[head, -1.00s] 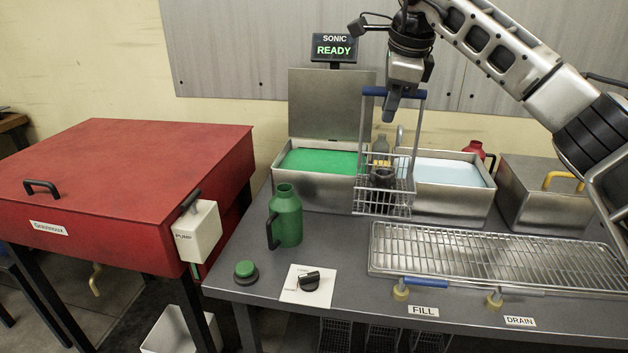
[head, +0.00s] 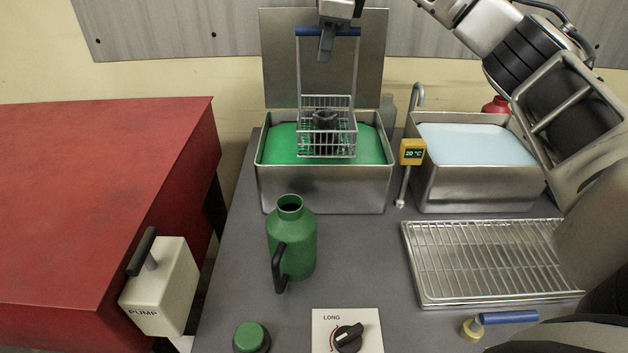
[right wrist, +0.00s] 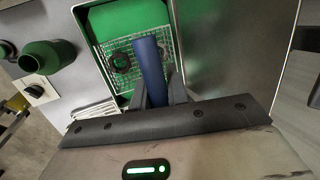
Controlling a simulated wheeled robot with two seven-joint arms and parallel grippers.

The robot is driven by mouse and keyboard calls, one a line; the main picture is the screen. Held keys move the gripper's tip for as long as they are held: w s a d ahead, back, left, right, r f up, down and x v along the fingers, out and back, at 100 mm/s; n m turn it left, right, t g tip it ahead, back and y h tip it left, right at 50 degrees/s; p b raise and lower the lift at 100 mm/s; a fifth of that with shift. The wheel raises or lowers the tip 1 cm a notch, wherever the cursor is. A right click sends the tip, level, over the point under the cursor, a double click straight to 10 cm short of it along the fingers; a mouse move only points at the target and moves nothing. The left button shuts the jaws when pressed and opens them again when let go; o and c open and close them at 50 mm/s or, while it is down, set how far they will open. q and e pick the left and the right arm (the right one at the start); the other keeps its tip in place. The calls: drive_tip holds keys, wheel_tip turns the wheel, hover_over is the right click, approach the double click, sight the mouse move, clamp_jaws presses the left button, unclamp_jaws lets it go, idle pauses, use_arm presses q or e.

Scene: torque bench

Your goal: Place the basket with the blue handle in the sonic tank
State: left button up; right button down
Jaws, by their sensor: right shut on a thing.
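The wire basket (head: 340,146) hangs upright from its blue handle (head: 312,32) over the green liquid of the sonic tank (head: 322,190). A dark part (head: 325,120) sits inside it. My right gripper (head: 327,48) is shut on the blue handle, which also shows in the right wrist view (right wrist: 149,64). The basket's lower part is at or just above the green surface; I cannot tell whether it touches. The tank's lid (head: 375,75) stands open behind. My left gripper is not in view.
A tank of pale liquid (head: 475,145) stands to the right, with a yellow thermometer (head: 412,152) between the tanks. A wire drain rack (head: 490,260) lies in front of it. A green jug (head: 292,245) stands before the sonic tank. A red cabinet (head: 90,200) is at left.

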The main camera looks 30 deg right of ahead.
drive_tip(key=shift+w+f+b, duration=0.15)
drive_tip(key=shift+f+b, duration=0.3)
drive_tip(key=shift+f, duration=2.45)
drive_tip(key=shift+w+f+b, duration=0.1)
drive_tip(key=shift+f+b, duration=0.3)
drive_tip(key=shift+f, duration=2.45)
drive_tip(key=shift+f, duration=0.15)
drive_tip(key=c, duration=1.4)
unclamp_jaws()
drive_tip(key=v, duration=1.2)
drive_tip(key=shift+p, duration=0.35)
